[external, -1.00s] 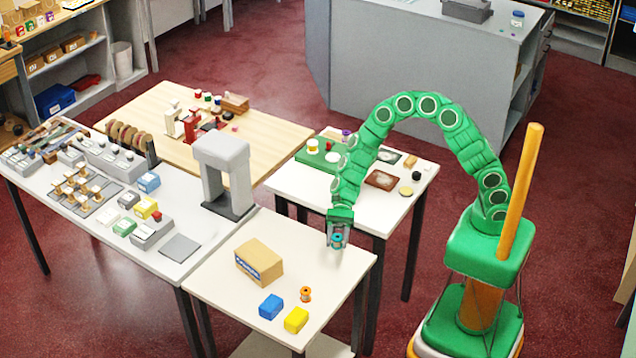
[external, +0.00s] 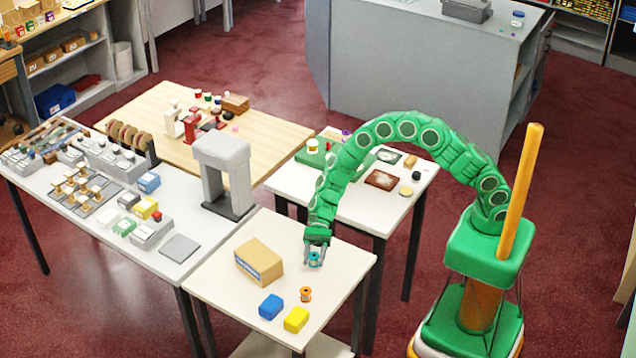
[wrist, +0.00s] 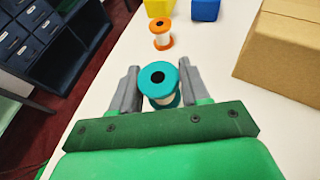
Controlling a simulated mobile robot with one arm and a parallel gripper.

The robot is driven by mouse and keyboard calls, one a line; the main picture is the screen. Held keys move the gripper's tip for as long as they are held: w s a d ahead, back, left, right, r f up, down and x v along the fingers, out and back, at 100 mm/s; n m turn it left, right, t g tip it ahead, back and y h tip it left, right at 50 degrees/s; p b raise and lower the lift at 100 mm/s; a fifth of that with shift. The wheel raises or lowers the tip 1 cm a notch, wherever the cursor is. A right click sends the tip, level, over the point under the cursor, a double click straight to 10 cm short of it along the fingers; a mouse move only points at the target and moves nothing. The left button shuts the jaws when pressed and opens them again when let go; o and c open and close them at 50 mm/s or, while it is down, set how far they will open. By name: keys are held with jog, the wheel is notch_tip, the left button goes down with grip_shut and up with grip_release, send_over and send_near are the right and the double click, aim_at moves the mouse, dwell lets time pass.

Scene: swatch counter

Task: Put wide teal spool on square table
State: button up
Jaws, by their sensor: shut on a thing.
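The wide teal spool (external: 315,258) is held in my gripper (external: 316,260) at the right part of the square white table (external: 340,270), near the orange spool and the cardboard box. In the wrist view the teal spool (wrist: 160,80) stands between my two grey fingers, and my gripper (wrist: 158,88) is shut on it. Its teal top rim and white middle show. I cannot tell whether its bottom touches the tabletop (wrist: 205,50).
The cardboard box (external: 259,261) stands left of my gripper. An orange spool (external: 306,294), a blue block (external: 271,306) and a yellow block (external: 296,319) sit near the front. Another white table (external: 400,205) with a green board stands behind. Bare tabletop lies around the spool.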

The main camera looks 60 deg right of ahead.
aim_at(313, 265)
jog(key=shift+w+a+f, duration=0.15)
jog(key=shift+f, duration=1.6)
jog(key=shift+f, duration=0.1)
jog(key=o, duration=1)
jog(key=v, duration=1.2)
jog(key=shift+w, duration=0.1)
